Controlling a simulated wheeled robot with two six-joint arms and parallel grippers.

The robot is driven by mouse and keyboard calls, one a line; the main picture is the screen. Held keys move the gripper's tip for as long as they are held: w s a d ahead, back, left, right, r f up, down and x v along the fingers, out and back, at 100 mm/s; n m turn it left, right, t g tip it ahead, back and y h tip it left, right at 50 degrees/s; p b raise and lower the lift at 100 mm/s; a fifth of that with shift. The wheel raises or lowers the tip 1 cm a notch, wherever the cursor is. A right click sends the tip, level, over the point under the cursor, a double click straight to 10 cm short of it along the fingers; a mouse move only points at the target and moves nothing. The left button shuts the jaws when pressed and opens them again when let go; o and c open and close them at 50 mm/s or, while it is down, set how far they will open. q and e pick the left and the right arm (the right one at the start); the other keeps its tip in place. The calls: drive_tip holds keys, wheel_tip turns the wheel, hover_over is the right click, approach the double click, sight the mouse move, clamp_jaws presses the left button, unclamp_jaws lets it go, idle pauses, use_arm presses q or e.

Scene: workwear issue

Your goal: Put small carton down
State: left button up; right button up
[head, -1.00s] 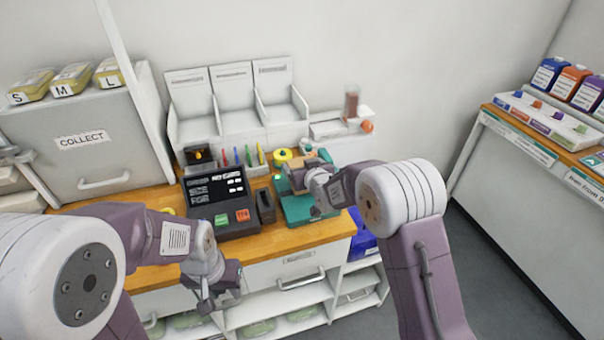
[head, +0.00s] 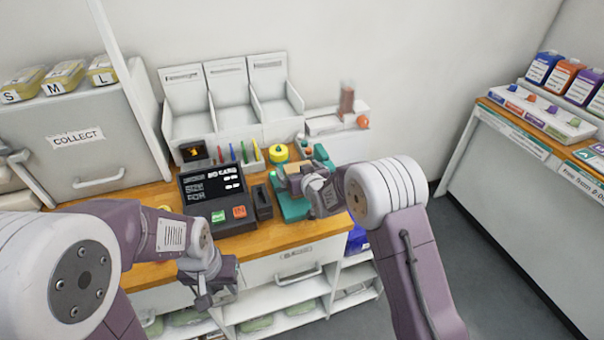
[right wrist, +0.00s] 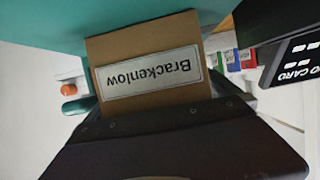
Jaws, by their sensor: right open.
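The small carton (right wrist: 148,35) is a brown box with a white label that reads "Brackenlow", upside down in the right wrist view. It is against the teal surface (right wrist: 60,18); I cannot tell whether its whole base touches. In the head view the carton (head: 294,170) is partly hidden by my right gripper (head: 304,186), over the teal mat (head: 292,209) on the counter. My right gripper's jaws are open, close around the carton. My left gripper (head: 212,290) hangs in front of the counter's front edge, away from the carton; its jaw opening is unclear.
A dark card terminal (head: 212,188) and a small dark holder (head: 262,203) stand left of the mat. A grey COLLECT box (head: 80,140) is at the left. Bare wood (head: 270,237) runs along the front.

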drive_tip(key=b+v, duration=0.1)
drive_tip(key=v, duration=1.1)
drive_tip(key=shift+r, duration=0.1)
drive_tip(key=s+d+f+g, duration=0.1)
drive_tip(key=s+d+f+h, duration=0.1)
drive_tip(key=d, duration=0.1)
drive_tip(key=s+d+f+m+g, duration=0.1)
drive_tip(key=f, duration=0.1)
drive_tip(key=shift+s+d+g+h, duration=0.15)
drive_tip(key=shift+d+g+h, duration=0.15)
drive_tip(key=shift+d+h, duration=0.1)
drive_tip(key=s+d+f+m+g, duration=0.1)
drive_tip(key=s+d+f+g, duration=0.1)
drive_tip(key=s, duration=0.5)
drive_tip(key=s+d+f+m+g+h, duration=0.1)
drive_tip(key=s+d+f+g, duration=0.1)
drive_tip(key=s+d+g, duration=0.2)
drive_tip(key=s+d+f+g+h, duration=0.1)
drive_tip(key=s+d+f+g, duration=0.1)
drive_tip(key=s, duration=0.8)
drive_tip(key=shift+d+f+m+g, duration=0.2)
drive_tip(key=shift+d+m+g, duration=0.2)
drive_tip(key=shift+d+g, duration=0.3)
drive_tip(key=shift+d+r, duration=0.15)
